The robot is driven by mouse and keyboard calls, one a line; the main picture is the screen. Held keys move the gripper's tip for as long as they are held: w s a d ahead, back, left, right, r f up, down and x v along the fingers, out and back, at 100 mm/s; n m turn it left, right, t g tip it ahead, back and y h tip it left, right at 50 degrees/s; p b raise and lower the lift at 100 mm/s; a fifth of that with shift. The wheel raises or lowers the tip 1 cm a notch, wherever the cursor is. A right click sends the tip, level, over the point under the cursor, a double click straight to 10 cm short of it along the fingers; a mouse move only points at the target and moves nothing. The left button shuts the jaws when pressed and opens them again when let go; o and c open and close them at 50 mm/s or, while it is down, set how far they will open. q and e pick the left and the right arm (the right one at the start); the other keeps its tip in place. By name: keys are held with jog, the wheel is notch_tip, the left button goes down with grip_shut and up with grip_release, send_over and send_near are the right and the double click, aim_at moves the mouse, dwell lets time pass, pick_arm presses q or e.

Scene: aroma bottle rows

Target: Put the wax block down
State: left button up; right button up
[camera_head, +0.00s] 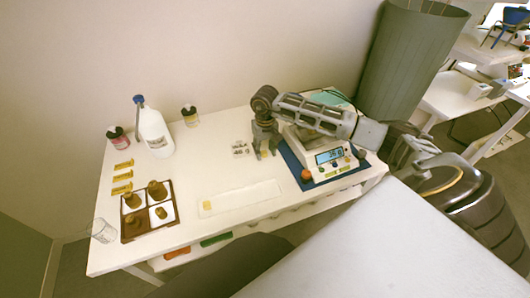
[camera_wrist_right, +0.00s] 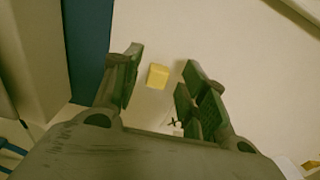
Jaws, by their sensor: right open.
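A small yellow wax block (camera_wrist_right: 158,76) shows between the spread fingers of my right gripper (camera_wrist_right: 162,60) in the right wrist view, with a gap on each side. It appears to rest on the white table. In the head view my right gripper (camera_head: 266,154) points down at the table, just left of the scale (camera_head: 318,148), and the block is mostly hidden there. Another small yellow block (camera_head: 207,206) lies at the left end of a white strip (camera_head: 245,198). My left gripper is not in view.
The scale stands on a blue mat (camera_head: 298,172) with a lit display. A small group of pale items (camera_head: 240,149) lies left of the gripper. A white bottle (camera_head: 155,132), jars and a brown divided tray (camera_head: 133,232) with bottles stand at the left.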

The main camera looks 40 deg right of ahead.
aim_at(265, 154)
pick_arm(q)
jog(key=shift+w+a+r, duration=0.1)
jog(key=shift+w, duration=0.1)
pick_arm(e)
notch_tip(265, 154, up, 10)
jog(key=shift+r, duration=0.25)
jog(key=shift+o, duration=0.5)
